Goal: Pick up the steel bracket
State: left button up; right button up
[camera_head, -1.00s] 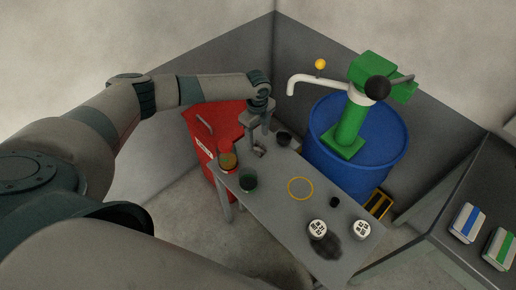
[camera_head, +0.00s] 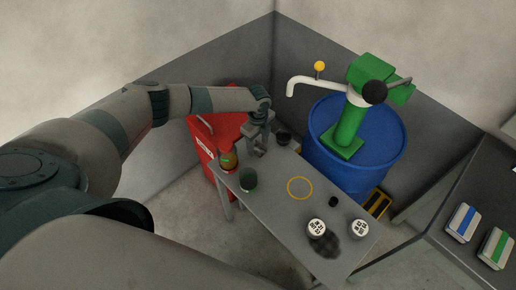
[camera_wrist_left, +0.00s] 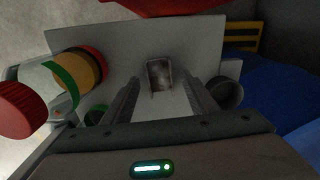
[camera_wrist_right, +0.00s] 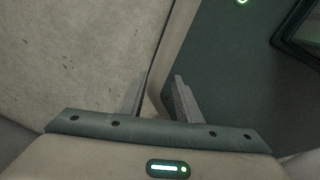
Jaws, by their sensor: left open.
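The steel bracket (camera_wrist_left: 160,74) is a small grey, box-like metal piece on the grey table (camera_wrist_left: 115,43). It shows in the left wrist view between and just beyond my left fingertips. My left gripper (camera_wrist_left: 160,94) is open and empty, with one finger to each side of the bracket's line. In the head view my left gripper (camera_head: 259,150) is over the table's far end and largely hides the bracket. My right gripper (camera_wrist_right: 161,76) is open and empty in its wrist view, with no task object there.
An amber bottle (camera_head: 228,161), a dark green jar (camera_head: 248,179) and a dark cup (camera_head: 283,138) stand close to my left gripper. A red cabinet (camera_head: 205,150) and a blue drum (camera_head: 385,135) with a green pump flank the table. White-topped containers (camera_head: 316,228) stand near its front.

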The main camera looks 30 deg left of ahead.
aim_at(258, 150)
pick_arm(q)
jog(key=c, duration=0.9)
jog(key=shift+c, duration=1.3)
pick_arm(e)
jog(key=shift+w+a, duration=0.5)
jog(key=shift+w, duration=0.05)
